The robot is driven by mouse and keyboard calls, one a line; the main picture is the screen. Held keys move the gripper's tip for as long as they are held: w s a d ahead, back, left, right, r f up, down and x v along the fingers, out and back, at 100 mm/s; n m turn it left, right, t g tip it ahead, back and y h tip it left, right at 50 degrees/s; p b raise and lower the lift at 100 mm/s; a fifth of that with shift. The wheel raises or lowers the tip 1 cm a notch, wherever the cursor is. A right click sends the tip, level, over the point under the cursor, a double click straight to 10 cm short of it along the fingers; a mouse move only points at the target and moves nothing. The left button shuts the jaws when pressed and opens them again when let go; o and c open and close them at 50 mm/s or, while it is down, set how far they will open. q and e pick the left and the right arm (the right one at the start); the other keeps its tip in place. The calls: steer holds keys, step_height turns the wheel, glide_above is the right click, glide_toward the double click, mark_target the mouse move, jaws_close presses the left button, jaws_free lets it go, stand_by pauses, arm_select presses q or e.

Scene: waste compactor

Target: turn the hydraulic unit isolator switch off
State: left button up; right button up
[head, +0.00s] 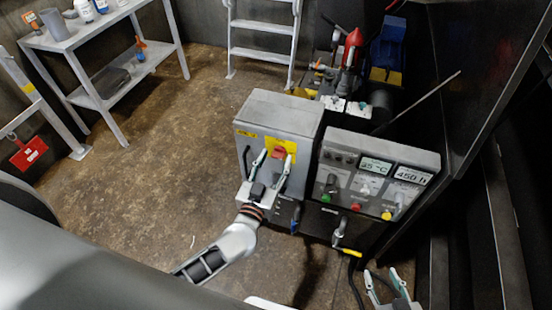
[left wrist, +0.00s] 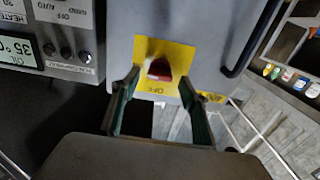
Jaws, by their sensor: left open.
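The isolator switch has a red handle (head: 279,152) on a yellow plate (head: 290,146), on the front of a grey cabinet (head: 283,108). My left gripper (head: 273,160) is open in front of it, with one finger on either side of the handle. In the left wrist view, the red handle (left wrist: 159,69) lies between the open fingertips (left wrist: 160,84), with gaps on both sides. That view is turned over, and an upside-down "OFF" shows on the yellow plate (left wrist: 180,60). My right gripper (head: 383,283) is open and empty at the bottom right.
A control panel (head: 378,172) with displays, knobs and buttons stands just right of the cabinet. A shelf table (head: 95,35) with bottles stands at the back left. A ladder (head: 262,28) stands behind. The brown floor (head: 150,180) left of the cabinet is clear.

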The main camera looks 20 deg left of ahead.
arm_select(q)
steer(key=shift+w, duration=0.6)
steer(key=c, duration=1.1)
